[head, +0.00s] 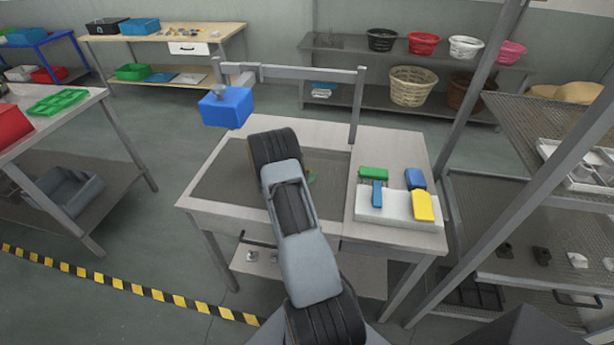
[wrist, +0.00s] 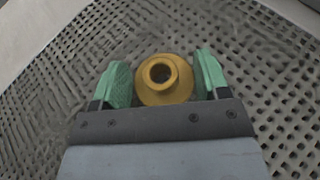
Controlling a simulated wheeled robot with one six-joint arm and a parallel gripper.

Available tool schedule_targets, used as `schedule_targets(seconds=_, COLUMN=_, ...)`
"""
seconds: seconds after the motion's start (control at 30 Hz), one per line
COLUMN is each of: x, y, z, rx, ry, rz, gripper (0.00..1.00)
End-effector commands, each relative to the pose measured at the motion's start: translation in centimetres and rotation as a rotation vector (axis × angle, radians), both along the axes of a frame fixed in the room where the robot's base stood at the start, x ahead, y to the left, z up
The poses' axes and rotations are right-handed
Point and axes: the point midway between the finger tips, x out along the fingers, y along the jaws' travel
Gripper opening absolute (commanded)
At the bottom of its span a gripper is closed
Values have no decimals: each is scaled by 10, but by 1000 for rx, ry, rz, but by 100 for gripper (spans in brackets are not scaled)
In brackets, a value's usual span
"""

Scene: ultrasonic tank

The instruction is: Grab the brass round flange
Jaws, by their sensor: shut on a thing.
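The brass round flange (wrist: 164,92) shows in the wrist view as a yellow ring with a raised collar and a dark central hole. It lies between the two green fingers of my gripper (wrist: 162,85), which is shut on it. Perforated metal surrounds it below, and I cannot tell whether the flange touches it.
The tank table has a white tray (head: 385,208) with green, blue and yellow items at its right. A blue box (head: 226,109) hangs at the back left by a metal frame (head: 310,72). A wire shelf rack (head: 530,230) stands close on the right.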

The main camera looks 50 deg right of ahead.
Motion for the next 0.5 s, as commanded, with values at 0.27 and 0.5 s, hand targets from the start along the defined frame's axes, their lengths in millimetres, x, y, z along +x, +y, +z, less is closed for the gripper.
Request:
schedule_targets(seconds=0.27, x=0, y=0, z=1, rx=-2, ry=-1, rz=0, gripper=33)
schedule_targets(seconds=0.5, x=1, y=0, z=6, rx=-2, ry=-2, rz=0, gripper=33)
